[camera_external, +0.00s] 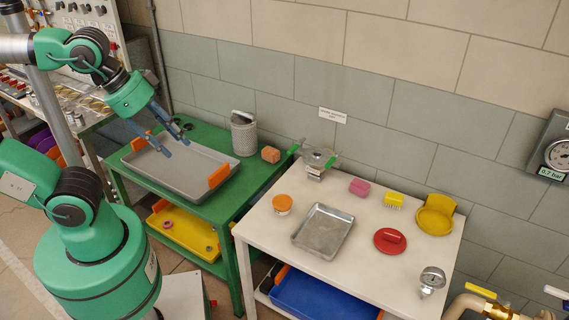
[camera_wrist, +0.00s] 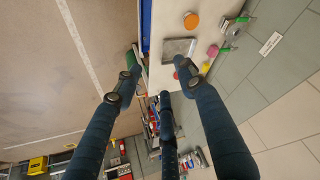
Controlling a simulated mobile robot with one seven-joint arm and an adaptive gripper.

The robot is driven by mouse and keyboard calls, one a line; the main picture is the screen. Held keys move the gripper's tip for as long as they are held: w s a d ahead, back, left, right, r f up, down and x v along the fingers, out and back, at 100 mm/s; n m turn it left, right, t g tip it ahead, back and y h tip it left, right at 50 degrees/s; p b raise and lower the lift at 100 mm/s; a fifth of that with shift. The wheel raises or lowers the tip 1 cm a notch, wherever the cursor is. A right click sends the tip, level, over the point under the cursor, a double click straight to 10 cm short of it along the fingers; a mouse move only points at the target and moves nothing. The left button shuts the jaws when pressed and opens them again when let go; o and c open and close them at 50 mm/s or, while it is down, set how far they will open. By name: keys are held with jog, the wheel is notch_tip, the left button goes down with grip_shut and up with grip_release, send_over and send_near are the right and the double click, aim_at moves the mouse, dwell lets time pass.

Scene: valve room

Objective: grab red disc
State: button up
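The red disc (camera_external: 390,240), with a raised red grip on top, lies on the white table, right of the metal tray. In the wrist view a small red patch (camera_wrist: 176,75) beside the tray looks like the disc, partly hidden by a finger. My gripper (camera_external: 174,146) is open and empty, with its fingers spread. It is above the grey tray on the green table, well left of the disc. In the wrist view the fingers of my gripper (camera_wrist: 156,68) stand apart with nothing between them.
The white table also bears a metal tray (camera_external: 323,232), an orange-lidded jar (camera_external: 282,204), a pink block (camera_external: 359,187), a yellow brush (camera_external: 393,200), a yellow pan (camera_external: 436,215), a valve (camera_external: 318,159) and a gauge (camera_external: 431,279).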

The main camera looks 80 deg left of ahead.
jog(key=shift+o, duration=0.4)
jog(key=shift+w+r, duration=0.1)
jog(key=w+d+r+m+g+p, duration=0.15)
jog(key=w+r, duration=0.25)
jog(key=w, duration=0.5)
jog(key=w+r+m+p, duration=0.1)
jog(key=w+r+p, duration=0.25)
jog(key=w, duration=0.55)
jog(key=w+d+f+m+g+p, duration=0.1)
jog(key=w, duration=0.8)
jog(key=w+d+f+p, duration=0.1)
jog(key=w+p, duration=0.1)
jog(key=w, duration=0.7)
jog(key=w+d+f+m+g+p, duration=0.1)
jog(key=w+d+f+p, duration=0.1)
jog(key=w+f, duration=0.55)
jog(key=w+d+f+m+g+p, duration=0.15)
jog(key=w+f, duration=0.35)
jog(key=w, duration=0.6)
jog(key=w+d+f+m+p, duration=0.1)
jog(key=w+f, duration=0.3)
jog(key=f, duration=0.5)
jog(key=w+d+f+m+p, duration=0.1)
jog(key=w+d+f+p, duration=0.2)
jog(key=f, duration=0.7)
jog(key=shift+w+f+g, duration=0.3)
jog(key=shift+w, duration=0.45)
